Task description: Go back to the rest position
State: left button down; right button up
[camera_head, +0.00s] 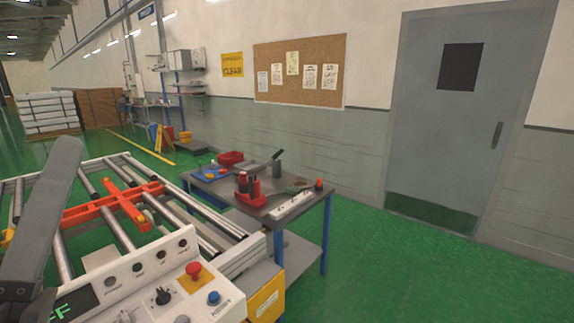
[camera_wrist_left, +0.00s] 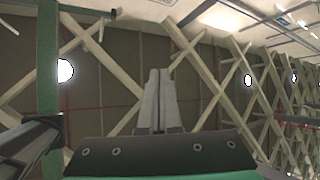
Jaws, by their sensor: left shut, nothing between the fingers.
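My left gripper (camera_head: 66,152) stands at the left edge of the head view, grey and pointing upward. It appears in front of the roller conveyor and holds nothing. In the left wrist view the left gripper (camera_wrist_left: 160,75) has its two fingers together, pointing toward the ceiling beams. My right gripper is in neither view.
A roller conveyor (camera_head: 125,240) with an orange cross-shaped part (camera_head: 112,205) and a button panel (camera_head: 165,290) fills the lower left. A tool table (camera_head: 285,212) stands beside it. A grey door (camera_head: 462,125) is at right. Green floor (camera_head: 420,265) is clear at lower right.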

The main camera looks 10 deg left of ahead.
pick_arm(q)
notch_tip(320, 180, up, 37)
jog(key=d+m+h+p, duration=0.1)
jog(key=m+p, duration=0.9)
jog(key=p, duration=2.6)
jog(key=shift+s+d+f+m+h, duration=0.15)
jog(key=shift+s+d+m+h, duration=0.3)
jog(key=shift+h, duration=0.75)
jog(key=shift+a, duration=0.1)
